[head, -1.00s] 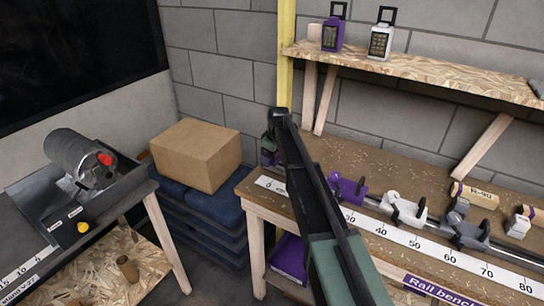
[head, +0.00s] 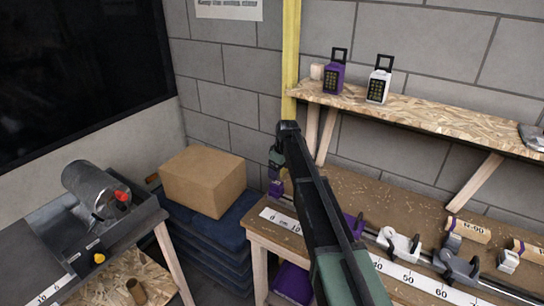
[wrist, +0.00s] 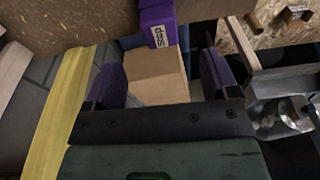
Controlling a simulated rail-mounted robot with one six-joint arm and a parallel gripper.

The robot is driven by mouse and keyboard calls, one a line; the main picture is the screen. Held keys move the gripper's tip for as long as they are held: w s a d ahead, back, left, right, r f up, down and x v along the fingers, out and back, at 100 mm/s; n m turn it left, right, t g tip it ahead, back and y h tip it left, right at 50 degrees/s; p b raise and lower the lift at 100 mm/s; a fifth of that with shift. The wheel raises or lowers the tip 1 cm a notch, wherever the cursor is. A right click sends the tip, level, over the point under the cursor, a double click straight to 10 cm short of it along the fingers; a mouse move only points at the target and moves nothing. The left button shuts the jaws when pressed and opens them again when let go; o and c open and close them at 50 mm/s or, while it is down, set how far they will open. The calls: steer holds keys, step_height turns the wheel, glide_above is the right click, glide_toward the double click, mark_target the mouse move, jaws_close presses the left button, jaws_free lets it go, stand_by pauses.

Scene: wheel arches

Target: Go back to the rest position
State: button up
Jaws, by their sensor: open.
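My gripper (wrist: 160,72) is open in the wrist view, with its two purple fingers apart and nothing held between them. A purple block labelled "Stop" (wrist: 157,22) hangs in from the top edge of the wrist view, beyond the fingers. In the head view my arm reaches up and away from the bottom, and the gripper is small and mostly hidden behind the arm near the bench's left end. The cardboard box (head: 203,181) shows behind the gap between the fingers in the wrist view (wrist: 158,80).
The rail bench (head: 262,239) carries a ruler, clamps and wooden pieces at right. A shelf (head: 440,113) with a purple and a white lantern-like item is above it. Dark blue stacked pads (head: 205,243) lie under the box. A left stand holds a metal cylinder (head: 93,188). A yellow post (head: 291,50) stands behind.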

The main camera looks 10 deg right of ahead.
steer(key=s+a+m+g+h, duration=0.1)
steer(key=s+m, duration=0.8)
steer(key=s, duration=2.8)
steer(key=shift+w+f, duration=0.1)
